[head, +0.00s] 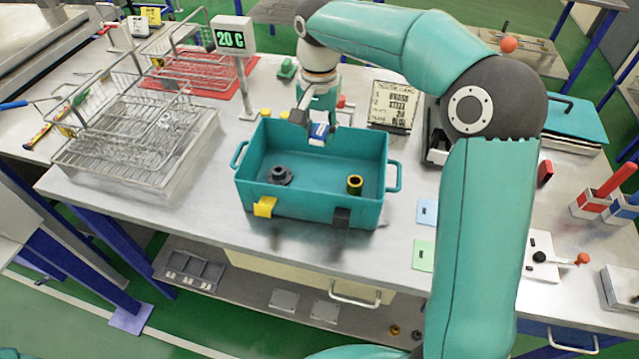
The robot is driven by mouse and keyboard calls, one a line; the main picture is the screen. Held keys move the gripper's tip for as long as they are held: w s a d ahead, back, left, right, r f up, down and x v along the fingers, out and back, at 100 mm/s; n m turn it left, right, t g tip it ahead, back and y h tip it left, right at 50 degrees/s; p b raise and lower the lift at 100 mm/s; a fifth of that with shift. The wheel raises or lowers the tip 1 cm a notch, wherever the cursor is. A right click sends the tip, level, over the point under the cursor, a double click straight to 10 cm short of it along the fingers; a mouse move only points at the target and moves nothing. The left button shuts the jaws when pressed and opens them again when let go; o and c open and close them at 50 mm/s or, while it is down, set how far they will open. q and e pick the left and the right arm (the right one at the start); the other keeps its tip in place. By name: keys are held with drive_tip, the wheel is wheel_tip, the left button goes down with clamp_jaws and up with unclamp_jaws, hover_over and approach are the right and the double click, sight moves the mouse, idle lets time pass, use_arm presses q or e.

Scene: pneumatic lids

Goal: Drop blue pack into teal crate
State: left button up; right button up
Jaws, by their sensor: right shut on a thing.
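The teal crate (311,208) stands on the metal bench in the middle of the head view, open at the top, with a handle at each end. A dark round part (280,176) and a brass-coloured ring (355,185) lie inside it. My right gripper (318,133) points down at the crate's back part and is shut on the blue pack (319,131), a small blue and white piece. The pack shows against the crate's back wall; its exact height is hard to tell. My left gripper is not in view.
Wire baskets (130,140) stand to the left, near a red mat (205,80) and a "20 C" display (232,35). A sign board (391,105) stands behind the crate. Blue and green cards (424,254) lie right of it. Bare bench lies in front.

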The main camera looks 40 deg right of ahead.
drive_tip(key=shift+f+b, duration=1.1)
drive_tip(key=shift+f, duration=0.6)
drive_tip(key=o, duration=1)
drive_tip(key=shift+s, duration=0.1)
drive_tip(key=shift+r, duration=0.2)
wheel_tip(320, 180, up, 12)
drive_tip(key=shift+f, duration=0.2)
